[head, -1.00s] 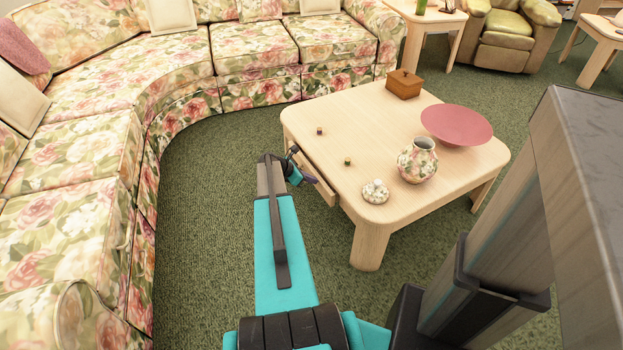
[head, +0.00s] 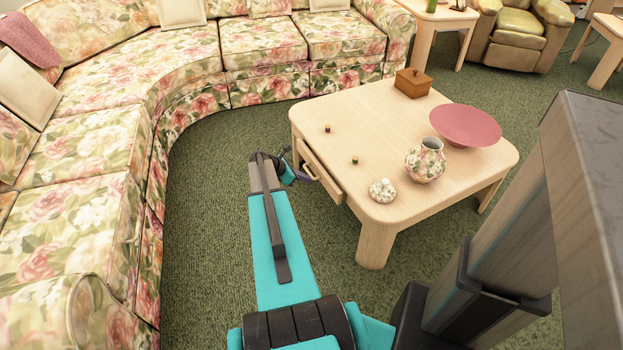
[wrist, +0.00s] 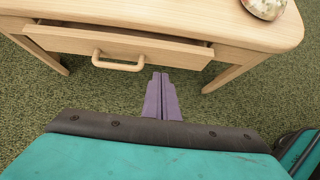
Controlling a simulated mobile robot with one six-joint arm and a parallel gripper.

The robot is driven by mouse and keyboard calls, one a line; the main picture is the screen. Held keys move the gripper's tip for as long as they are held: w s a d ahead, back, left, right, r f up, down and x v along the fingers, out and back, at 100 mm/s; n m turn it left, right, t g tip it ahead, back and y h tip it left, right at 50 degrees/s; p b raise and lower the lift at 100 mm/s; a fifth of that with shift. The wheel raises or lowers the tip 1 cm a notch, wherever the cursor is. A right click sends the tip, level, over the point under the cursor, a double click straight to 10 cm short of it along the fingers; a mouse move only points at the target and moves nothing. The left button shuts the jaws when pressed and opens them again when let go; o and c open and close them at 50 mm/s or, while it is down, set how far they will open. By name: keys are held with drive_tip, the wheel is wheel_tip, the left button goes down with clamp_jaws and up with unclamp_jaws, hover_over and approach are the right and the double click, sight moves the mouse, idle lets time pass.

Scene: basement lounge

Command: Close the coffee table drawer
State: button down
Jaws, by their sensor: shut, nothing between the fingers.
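The light wood coffee table (head: 400,135) stands on the green carpet, ahead and to the right of my arm. Its drawer (head: 322,172) sticks out partway on the side facing my arm. In the wrist view the drawer (wrist: 165,48) shows a dark gap above its front and a looped wooden handle (wrist: 118,63). My gripper (wrist: 161,78) has its purple fingers together and empty, just below and right of the handle, pointing toward the drawer front. I cannot tell if the fingertips touch it. In the head view the gripper (head: 305,177) is beside the drawer, partly hidden by my wrist.
On the tabletop are a wooden box (head: 413,83), a pink bowl (head: 465,125), a floral vase (head: 425,162), its lid (head: 383,190) and two small cubes. A floral sofa (head: 90,150) curves along the left and back. Carpet (head: 205,210) lies open between sofa and table.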

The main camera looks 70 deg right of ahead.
drive_tip(key=v, duration=0.6)
drive_tip(key=shift+w+a+r, duration=0.2)
